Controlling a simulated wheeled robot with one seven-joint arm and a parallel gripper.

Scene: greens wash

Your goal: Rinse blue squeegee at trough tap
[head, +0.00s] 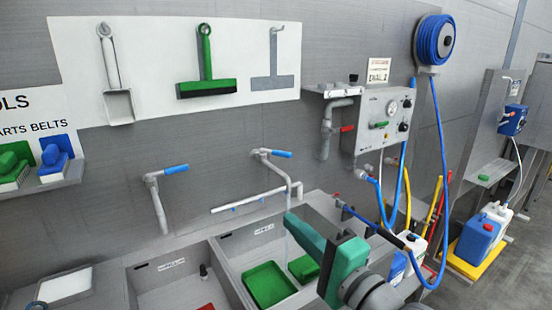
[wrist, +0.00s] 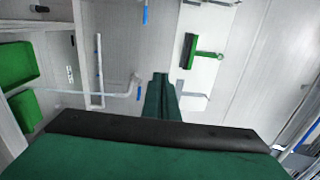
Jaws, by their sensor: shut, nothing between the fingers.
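I see no blue squeegee in either view. On the white wall board a grey squeegee-shaped silhouette (head: 272,70) shows beside a hanging green squeegee (head: 206,72). The right trough tap (head: 263,154) has a blue lever and a spout bending down over the right basin; a thin pale vertical line below it may be water, but I cannot tell. The tap's blue lever also shows in the wrist view (wrist: 139,97). My gripper (head: 292,220) is over the right basin, in front of the tap. Its green fingers (wrist: 160,78) are together and empty.
The left tap (head: 160,180) stands over the left basin (head: 172,285). Green trays (head: 268,284) lie in the right basin. A white scoop (head: 117,105) hangs on the board. A control panel (head: 384,118) and blue hose reel (head: 434,40) are to the right, with hoses hanging down.

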